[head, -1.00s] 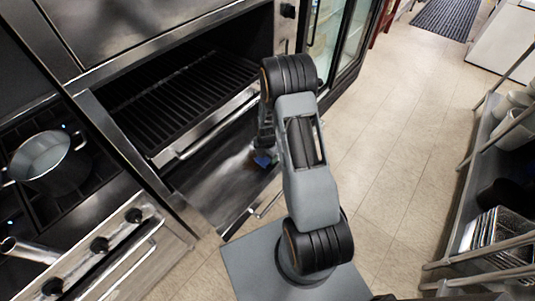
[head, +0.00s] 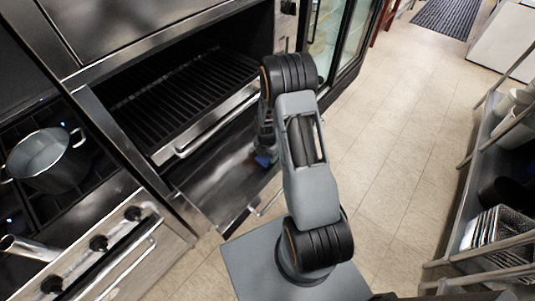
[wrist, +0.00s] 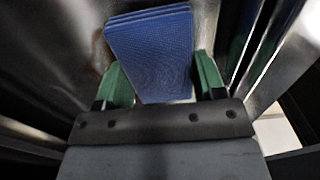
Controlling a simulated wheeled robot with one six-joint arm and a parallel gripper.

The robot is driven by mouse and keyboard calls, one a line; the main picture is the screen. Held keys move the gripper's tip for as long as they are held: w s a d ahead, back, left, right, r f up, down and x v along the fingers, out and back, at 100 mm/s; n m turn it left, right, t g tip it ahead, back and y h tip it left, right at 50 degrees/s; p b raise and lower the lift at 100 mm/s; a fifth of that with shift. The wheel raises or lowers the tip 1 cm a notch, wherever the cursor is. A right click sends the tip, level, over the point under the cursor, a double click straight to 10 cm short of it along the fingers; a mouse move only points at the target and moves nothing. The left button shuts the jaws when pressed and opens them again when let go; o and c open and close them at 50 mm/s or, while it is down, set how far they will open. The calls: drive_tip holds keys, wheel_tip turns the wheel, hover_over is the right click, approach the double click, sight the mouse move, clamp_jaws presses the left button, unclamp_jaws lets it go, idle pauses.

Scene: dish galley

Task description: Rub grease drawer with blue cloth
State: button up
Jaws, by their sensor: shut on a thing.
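The grease drawer (head: 212,188) is a dark, shiny metal drawer, pulled out below the grill. My gripper (wrist: 160,78) is shut on the blue cloth (wrist: 152,45), a folded, layered pad between the green fingers. In the head view, the cloth (head: 264,161) shows as a small blue patch low inside the drawer, near its right end. The cloth seems to be at the drawer floor, but I cannot tell whether it touches. My arm hides the drawer's right end and part of the gripper. Blurred, shiny metal surrounds the cloth in the wrist view.
The grill rack (head: 185,95) with its front bar (head: 215,122) sits just above the drawer. A pot (head: 47,160) stands on the stove at left. A shelf rack (head: 465,215) with dishes stands at right. The tiled floor (head: 400,150) between is clear.

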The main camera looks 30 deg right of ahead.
drive_tip(key=shift+f+b, duration=0.6)
drive_tip(key=shift+f, duration=0.15)
drive_tip(key=shift+w, duration=0.1)
